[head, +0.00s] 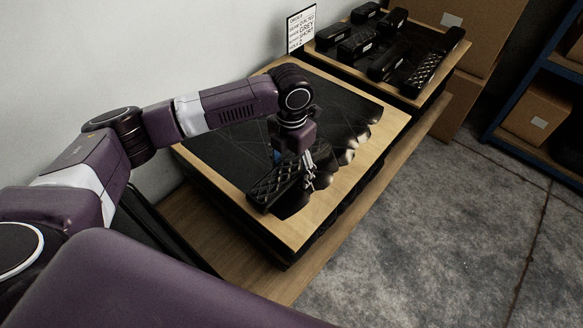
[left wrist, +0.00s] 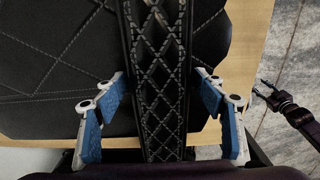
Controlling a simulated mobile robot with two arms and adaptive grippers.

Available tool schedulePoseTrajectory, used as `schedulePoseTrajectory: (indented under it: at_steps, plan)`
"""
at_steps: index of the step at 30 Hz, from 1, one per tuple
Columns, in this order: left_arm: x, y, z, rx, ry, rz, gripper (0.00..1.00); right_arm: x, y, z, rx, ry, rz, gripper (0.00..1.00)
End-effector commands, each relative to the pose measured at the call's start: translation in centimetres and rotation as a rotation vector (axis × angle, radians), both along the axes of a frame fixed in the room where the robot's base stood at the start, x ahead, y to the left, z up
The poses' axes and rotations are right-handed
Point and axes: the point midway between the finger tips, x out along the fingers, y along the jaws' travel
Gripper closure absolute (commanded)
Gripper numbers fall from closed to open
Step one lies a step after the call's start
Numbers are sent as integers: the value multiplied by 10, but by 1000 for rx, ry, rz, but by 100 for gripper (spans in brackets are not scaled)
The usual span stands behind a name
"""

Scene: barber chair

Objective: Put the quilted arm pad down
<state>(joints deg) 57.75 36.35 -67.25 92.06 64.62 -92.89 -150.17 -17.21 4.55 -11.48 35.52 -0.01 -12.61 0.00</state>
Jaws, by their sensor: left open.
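The quilted arm pad (head: 272,188) is a long black block with diamond stitching. In the head view it lies near the front edge of the wooden-topped stand, over black stitched leather. In the left wrist view the pad (left wrist: 160,75) runs up the middle. My left gripper (head: 308,172) is directly over the pad. Its blue-lined fingers (left wrist: 163,118) are open, one on each side of the pad, with a visible gap on both sides. My right gripper (left wrist: 264,91) shows small at the right edge of the left wrist view; its jaw state is unclear.
The wooden board (head: 366,157) bears a large black stitched leather piece (head: 345,100) with a lobed edge. A tray (head: 440,84) of several black pads stands behind, beside a small printed sign (head: 301,27). A wall is at left; grey floor (head: 420,220) is clear at right.

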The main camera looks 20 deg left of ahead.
Motion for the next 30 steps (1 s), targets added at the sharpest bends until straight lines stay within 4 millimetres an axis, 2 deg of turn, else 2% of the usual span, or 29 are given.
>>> schedulePoseTrajectory:
  at_steps: [4,8,15,21,24,30]
  plan:
    - [0,0,3,1,-1,0,36,0,-1,0,-2,0,0,60]
    - [1,0,18,-2,-3,-1,36,0,-2,-1,-2,0,0,60]
    - [1,0,70,-1,-4,-1,36,1,-2,-3,-3,-1,0,60]
    - [1,0,105,0,-3,0,36,0,-2,-3,-2,0,0,60]
    - [1,0,116,0,-1,0,36,1,-2,-3,-2,0,0,60]
    - [0,0,123,0,0,0,36,1,-2,-4,-2,0,0,60]
